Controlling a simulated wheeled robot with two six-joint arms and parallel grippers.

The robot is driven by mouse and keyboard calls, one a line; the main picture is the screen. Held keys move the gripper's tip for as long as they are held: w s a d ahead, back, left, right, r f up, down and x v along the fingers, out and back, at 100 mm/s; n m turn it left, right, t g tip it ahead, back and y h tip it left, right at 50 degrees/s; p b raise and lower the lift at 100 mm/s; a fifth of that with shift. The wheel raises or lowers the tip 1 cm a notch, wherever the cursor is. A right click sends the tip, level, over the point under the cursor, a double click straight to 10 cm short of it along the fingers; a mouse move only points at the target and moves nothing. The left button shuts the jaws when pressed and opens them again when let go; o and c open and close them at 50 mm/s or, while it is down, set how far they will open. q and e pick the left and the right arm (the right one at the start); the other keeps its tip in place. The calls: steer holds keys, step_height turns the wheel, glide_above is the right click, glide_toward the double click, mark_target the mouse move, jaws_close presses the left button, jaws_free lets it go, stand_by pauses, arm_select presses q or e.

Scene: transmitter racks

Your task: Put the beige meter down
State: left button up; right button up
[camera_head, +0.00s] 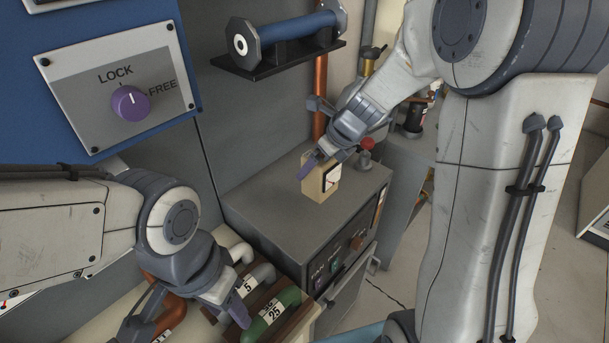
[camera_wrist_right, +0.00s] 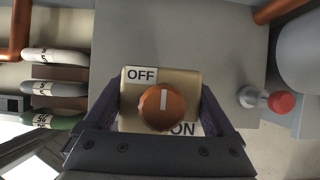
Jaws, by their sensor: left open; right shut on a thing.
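The beige meter (camera_head: 313,188) is a small upright box at the top of the grey cabinet (camera_head: 262,205) in the head view. A pale panel shows on its right side. My right gripper (camera_head: 322,160) is shut on it from above. In the right wrist view the meter (camera_wrist_right: 188,83) lies between both fingers, with an orange knob and OFF and ON labels facing the camera. I cannot tell whether its base touches the cabinet top. My left gripper (camera_head: 185,318) is open and empty at the lower left, near the coloured tubes.
White, grey and green tubes (camera_head: 270,315) lie in a rack left of the cabinet. A red knob (camera_wrist_right: 282,102) stands beside the cabinet's right edge. A blue cylinder (camera_head: 290,28) sits on a wall shelf behind. The cabinet top has bare room around the meter.

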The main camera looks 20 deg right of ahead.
steer(key=shift+b+x, duration=0.75)
steer(key=shift+x, duration=2.7)
steer(key=shift+s, duration=0.2)
steer(key=shift+f, duration=0.25)
steer(key=o, duration=1.5)
steer(key=shift+r, duration=0.2)
